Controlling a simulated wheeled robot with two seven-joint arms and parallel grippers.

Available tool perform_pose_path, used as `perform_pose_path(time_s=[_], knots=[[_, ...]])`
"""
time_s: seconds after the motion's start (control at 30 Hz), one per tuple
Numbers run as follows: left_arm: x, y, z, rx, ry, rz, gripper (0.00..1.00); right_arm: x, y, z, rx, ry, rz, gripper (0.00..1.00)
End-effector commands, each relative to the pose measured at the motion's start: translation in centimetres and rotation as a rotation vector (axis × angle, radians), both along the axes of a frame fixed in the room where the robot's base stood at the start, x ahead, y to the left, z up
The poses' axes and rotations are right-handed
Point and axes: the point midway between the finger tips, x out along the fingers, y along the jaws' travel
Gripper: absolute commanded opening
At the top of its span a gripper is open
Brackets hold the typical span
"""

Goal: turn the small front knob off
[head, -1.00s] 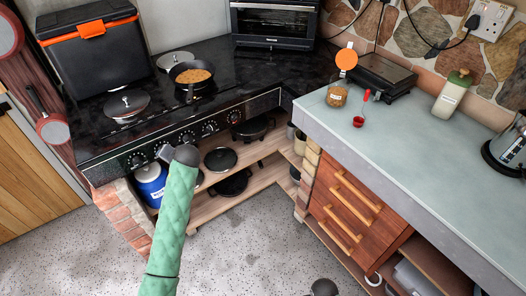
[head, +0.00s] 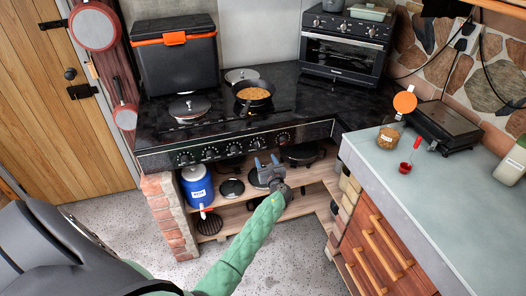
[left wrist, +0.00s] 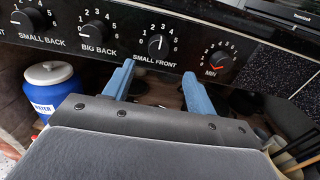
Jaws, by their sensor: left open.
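The small front knob (left wrist: 156,43) is a round black knob above its "SMALL FRONT" label in the left wrist view. Its white pointer stands roughly upright among the numbers, not at the left like the big back knob's. In the head view the knob (head: 257,143) sits on the stove's front panel, second from the right. My left gripper (head: 268,163) is just below and in front of the panel. In the left wrist view its blue fingers (left wrist: 158,70) are spread below the knob, one to each side, empty and apart from it. My right gripper is not in view.
A pan of food (head: 254,92) stands on the hob. A blue canister (head: 197,186) is on the shelf below. The worktop (head: 430,205) lies to the right.

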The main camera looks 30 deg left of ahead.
Motion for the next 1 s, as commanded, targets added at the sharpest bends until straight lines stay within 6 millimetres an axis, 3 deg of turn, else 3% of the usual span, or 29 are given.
perform_pose_path(time_s=[0.6, 1.0], knots=[[4.6, 5.4, 0.2, 0.001, 0.002, 0.002, 0.56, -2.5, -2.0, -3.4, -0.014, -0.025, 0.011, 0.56], [5.0, 5.9, 0.1, 0.0, 0.0, 0.002, 0.54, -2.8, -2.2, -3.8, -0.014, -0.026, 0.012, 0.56]])
